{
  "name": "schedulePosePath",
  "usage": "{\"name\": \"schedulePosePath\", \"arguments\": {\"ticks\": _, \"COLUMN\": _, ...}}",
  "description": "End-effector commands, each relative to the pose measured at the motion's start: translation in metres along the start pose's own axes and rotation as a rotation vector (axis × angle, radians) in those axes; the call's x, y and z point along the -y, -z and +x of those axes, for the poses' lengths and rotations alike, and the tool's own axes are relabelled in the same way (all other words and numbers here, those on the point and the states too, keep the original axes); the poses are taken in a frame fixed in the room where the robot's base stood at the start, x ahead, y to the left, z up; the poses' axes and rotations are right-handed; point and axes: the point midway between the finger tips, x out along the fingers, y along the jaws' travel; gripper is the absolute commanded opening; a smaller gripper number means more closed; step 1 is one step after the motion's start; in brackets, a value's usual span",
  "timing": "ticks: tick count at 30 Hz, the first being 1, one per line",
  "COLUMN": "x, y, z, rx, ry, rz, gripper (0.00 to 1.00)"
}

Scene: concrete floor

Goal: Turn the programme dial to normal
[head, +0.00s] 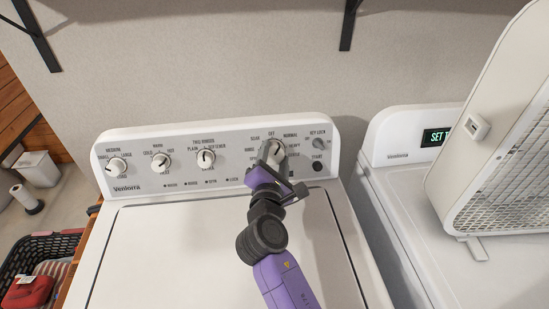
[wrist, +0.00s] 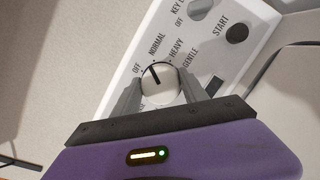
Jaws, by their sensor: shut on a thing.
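The programme dial (head: 278,146) is the large white knob at the right of the washer's control panel (head: 225,160). In the wrist view the dial (wrist: 159,84) shows a black pointer line aimed between OFF and NORMAL. HEAVY and GENTLE are printed further right around it. My gripper (head: 271,153) reaches the dial from the front. In the wrist view my gripper (wrist: 160,93) has one grey finger on each side of the knob and is shut on it. The fingers and arm hide some of the lower labels.
Three other white knobs, including one at the far left (head: 117,165), sit along the panel. A key lock knob (head: 319,129) and START button (head: 317,167) are close on the right. A second machine (head: 405,160) carries a white heater-like unit (head: 500,130). A basket (head: 40,262) stands at left.

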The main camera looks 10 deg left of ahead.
Motion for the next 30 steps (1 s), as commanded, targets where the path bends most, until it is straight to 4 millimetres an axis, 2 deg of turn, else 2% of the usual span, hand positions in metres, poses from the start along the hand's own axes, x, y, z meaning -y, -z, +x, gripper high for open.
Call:
{"name": "schedulePosePath", "arguments": {"ticks": 9, "x": 0.0008, "y": 0.0008, "z": -0.0003, "rx": -0.001, "ry": 0.041, "rz": 0.116, "gripper": 0.10}}
{"name": "schedulePosePath", "arguments": {"ticks": 25, "x": 0.0015, "y": 0.0010, "z": -0.0003, "rx": -0.001, "ry": 0.050, "rz": 0.138, "gripper": 0.10}}
{"name": "schedulePosePath", "arguments": {"ticks": 26, "x": 0.0015, "y": 0.0010, "z": -0.0003, "rx": -0.001, "ry": 0.050, "rz": 0.138, "gripper": 0.57}}
{"name": "schedulePosePath", "arguments": {"ticks": 28, "x": 0.0013, "y": 0.0008, "z": -0.0003, "rx": -0.001, "ry": 0.049, "rz": 0.138, "gripper": 0.70}}
{"name": "schedulePosePath", "arguments": {"ticks": 30, "x": 0.0011, "y": 0.0007, "z": -0.0002, "rx": -0.001, "ry": 0.049, "rz": 0.138, "gripper": 0.73}}
